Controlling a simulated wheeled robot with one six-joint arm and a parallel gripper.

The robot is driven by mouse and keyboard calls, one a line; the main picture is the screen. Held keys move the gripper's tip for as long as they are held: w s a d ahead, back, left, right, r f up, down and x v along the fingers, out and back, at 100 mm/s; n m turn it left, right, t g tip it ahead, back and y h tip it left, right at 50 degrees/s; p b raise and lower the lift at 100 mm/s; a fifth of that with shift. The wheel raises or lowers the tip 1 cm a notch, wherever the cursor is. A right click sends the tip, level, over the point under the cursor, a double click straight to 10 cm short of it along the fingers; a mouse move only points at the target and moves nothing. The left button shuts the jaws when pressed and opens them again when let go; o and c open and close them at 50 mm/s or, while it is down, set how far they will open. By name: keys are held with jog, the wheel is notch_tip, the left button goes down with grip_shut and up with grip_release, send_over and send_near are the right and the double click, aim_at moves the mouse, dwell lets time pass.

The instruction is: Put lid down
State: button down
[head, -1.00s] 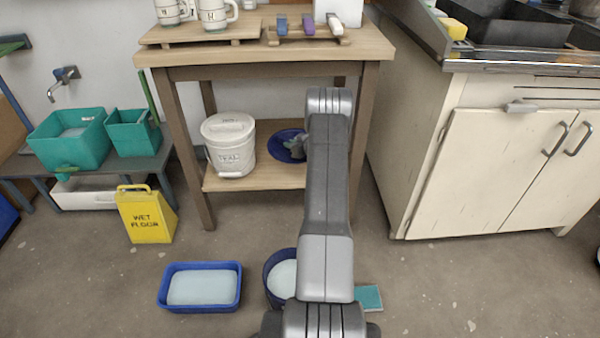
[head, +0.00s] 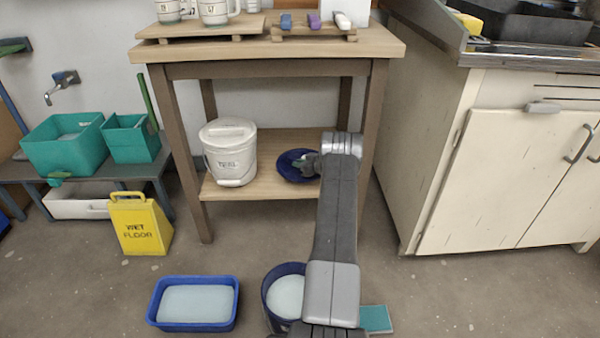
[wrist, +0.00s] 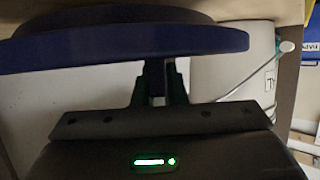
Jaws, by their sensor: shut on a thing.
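The blue round lid (head: 291,166) is at the lower shelf of the wooden table, right of the white lidded bucket (head: 229,152). In the wrist view the lid (wrist: 120,46) spans the top of the picture as a wide blue disc seen nearly edge-on. My gripper (wrist: 160,82) is shut on a part at the lid's underside. In the head view my gripper (head: 308,166) is at the lid's right side, partly hidden by my arm. I cannot tell whether the lid touches the shelf. An open dark blue bucket (head: 271,309) with pale liquid stands on the floor, partly behind my arm.
A blue tub (head: 154,312) of pale liquid and a yellow wet-floor sign (head: 140,228) stand on the floor at left. A cream cabinet (head: 510,170) stands at right. The table top overhangs the shelf.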

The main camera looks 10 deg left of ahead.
jog(key=shift+f+b, duration=0.35)
jog(key=shift+f, duration=1)
jog(key=shift+f, duration=0.2)
jog(key=c, duration=1.5)
grip_release()
jog(key=shift+r, duration=0.1)
jog(key=shift+r, duration=0.15)
jog(key=p+v, duration=0.3)
jog(key=v, duration=0.7)
jog(key=shift+s+d+r+p, duration=0.15)
jog(key=shift+d+r+p, duration=0.1)
jog(key=shift+p, duration=0.1)
jog(key=shift+s+d+r, duration=0.1)
jog(key=shift+s+d, duration=0.25)
jog(key=shift+d, duration=0.15)
